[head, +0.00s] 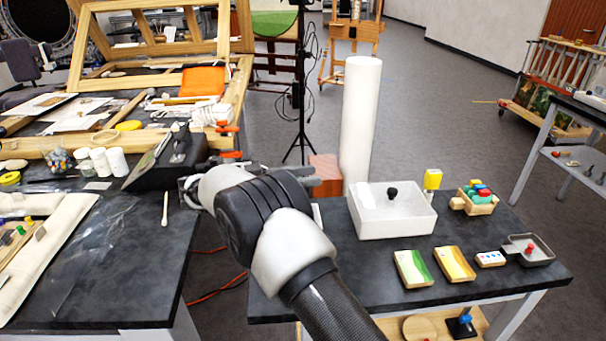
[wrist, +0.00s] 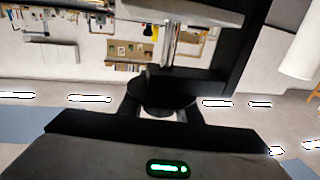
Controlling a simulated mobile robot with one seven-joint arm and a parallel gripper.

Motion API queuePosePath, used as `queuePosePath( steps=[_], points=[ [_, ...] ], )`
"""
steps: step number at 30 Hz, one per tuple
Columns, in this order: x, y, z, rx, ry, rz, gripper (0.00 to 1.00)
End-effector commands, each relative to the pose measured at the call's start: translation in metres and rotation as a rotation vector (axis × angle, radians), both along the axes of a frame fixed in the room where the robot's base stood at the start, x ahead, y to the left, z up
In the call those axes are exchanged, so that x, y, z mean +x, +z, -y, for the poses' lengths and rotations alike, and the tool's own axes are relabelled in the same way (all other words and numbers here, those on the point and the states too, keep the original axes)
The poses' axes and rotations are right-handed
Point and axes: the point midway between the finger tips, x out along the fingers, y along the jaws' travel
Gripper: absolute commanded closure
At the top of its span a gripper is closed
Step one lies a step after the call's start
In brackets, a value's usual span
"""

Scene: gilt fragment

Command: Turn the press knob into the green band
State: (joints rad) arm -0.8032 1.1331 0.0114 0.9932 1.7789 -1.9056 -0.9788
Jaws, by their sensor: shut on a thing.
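The black press (head: 172,160) stands at the right edge of the left table, partly hidden behind my arm. In the wrist view its dark frame (wrist: 245,50) fills the upper middle, with a pale plate and a bright metal post. The dark round knob (wrist: 162,92) sits between my fingertips. My gripper (wrist: 162,108) is shut on it, one finger at each side. A small glowing green bar and dot (wrist: 168,169) shows on the dark body nearest the camera. I cannot make out a scale, pointer or green band on the press.
Jars (head: 108,162), a swab (head: 165,209) and clear film lie near the press. The right table holds a white box (head: 392,222), small trays and a block of coloured knobs (head: 474,198). A tall white roll (head: 360,125) stands behind. A gap separates the tables.

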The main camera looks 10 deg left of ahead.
Motion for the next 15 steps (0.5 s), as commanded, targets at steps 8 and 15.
queuePosePath(
  steps=[8,15],
  points=[
    [-0.0028,0.001,0.0022,-0.002,-0.096,0.003,0.92],
    [-0.0036,0.0019,0.0028,-0.003,-0.117,0.003,0.92]
  ],
)
